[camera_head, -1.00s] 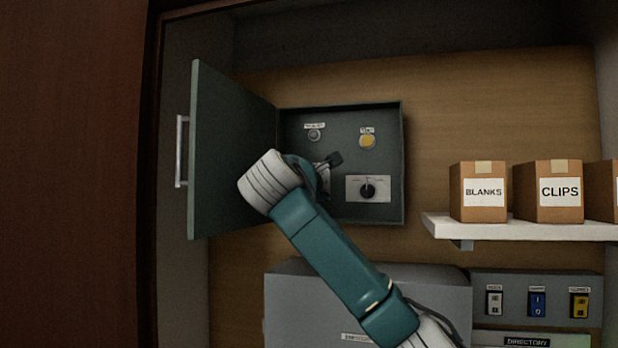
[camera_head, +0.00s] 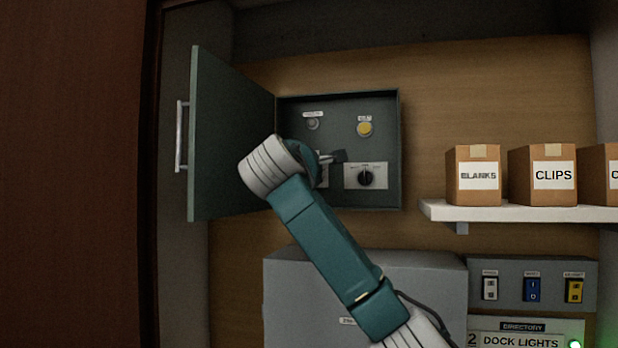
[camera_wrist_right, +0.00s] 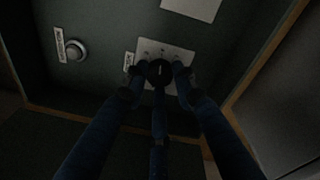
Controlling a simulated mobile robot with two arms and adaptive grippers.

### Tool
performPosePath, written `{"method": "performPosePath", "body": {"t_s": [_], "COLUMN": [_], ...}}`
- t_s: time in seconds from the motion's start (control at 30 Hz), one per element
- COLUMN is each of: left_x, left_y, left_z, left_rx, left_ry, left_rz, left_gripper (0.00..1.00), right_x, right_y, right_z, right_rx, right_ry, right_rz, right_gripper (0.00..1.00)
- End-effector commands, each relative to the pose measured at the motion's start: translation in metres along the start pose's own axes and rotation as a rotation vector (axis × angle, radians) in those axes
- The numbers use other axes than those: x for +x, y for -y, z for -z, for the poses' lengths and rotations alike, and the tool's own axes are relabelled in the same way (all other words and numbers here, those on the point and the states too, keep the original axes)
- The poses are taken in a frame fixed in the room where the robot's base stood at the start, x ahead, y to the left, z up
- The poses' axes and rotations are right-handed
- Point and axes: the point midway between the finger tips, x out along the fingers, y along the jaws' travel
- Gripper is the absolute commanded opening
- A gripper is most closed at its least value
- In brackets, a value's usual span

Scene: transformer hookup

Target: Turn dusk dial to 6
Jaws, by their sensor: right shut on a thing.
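The dial (camera_wrist_right: 158,70), which I take to be the dusk dial, is a dark round knob with a pale pointer mark on a white plate (camera_wrist_right: 151,48). My right gripper (camera_wrist_right: 160,74) is shut on it in the right wrist view, with fingers on both sides. The scale figures are too small and dark to read. In the head view my right gripper (camera_head: 328,158) is at the left part of the open grey box (camera_head: 340,107), hiding that dial and most of its plate (camera_head: 321,176). My left gripper is not in view.
A second black knob (camera_head: 366,177) sits on a white plate just right of the gripper. Above are a yellow button (camera_head: 364,129) and a grey button (camera_head: 313,123). The open door (camera_head: 232,140) stands close on the left. A shelf (camera_head: 520,212) with cartons is at right.

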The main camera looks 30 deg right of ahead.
Motion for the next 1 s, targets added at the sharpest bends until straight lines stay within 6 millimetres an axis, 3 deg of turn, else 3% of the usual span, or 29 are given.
{"method": "performPosePath", "body": {"t_s": [0.2,0.23,0.3,0.67,0.77,1.0], "left_x": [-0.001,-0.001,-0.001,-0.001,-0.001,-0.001], "left_y": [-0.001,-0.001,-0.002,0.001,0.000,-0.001], "left_z": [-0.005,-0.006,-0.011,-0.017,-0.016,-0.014], "left_rx": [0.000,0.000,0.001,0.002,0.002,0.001], "left_ry": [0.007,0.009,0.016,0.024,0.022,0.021], "left_rz": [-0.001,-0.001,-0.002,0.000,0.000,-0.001], "left_gripper": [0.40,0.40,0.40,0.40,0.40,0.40], "right_x": [0.000,0.000,0.000,-0.004,-0.016,-0.067], "right_y": [0.000,0.000,0.000,-0.001,-0.002,-0.002], "right_z": [0.001,0.001,0.001,0.000,0.001,0.001], "right_rx": [-0.003,-0.003,-0.003,-0.004,-0.004,-0.002], "right_ry": [-0.002,-0.002,-0.002,-0.001,-0.001,-0.002], "right_rz": [0.001,0.001,0.001,0.000,-0.002,-0.005], "right_gripper": [0.00,0.32,0.46,0.46,0.46,0.46]}}
